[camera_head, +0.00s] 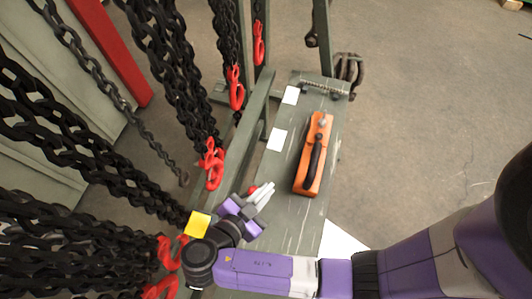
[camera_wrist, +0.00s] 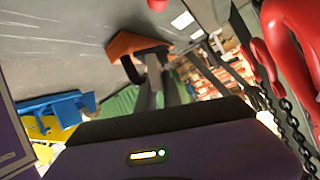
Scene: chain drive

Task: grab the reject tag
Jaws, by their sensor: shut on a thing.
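My gripper (camera_head: 262,194) is over the near left part of the grey cart, with its light grey fingers close together. In the wrist view the gripper (camera_wrist: 156,62) points toward the orange tool with a dark handle, which lies behind the fingertips. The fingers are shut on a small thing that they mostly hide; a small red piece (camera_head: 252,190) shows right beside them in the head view. I take this held thing for the reject tag, but its shape and print cannot be made out.
The orange tool (camera_head: 313,155) and white cards (camera_head: 277,140) lie on the grey cart (camera_head: 300,215). A yellow card (camera_head: 198,224) shows beside my wrist. Black chains (camera_head: 165,55) with red hooks (camera_head: 213,165) hang close on the left. Floor (camera_head: 420,110) is clear at the right.

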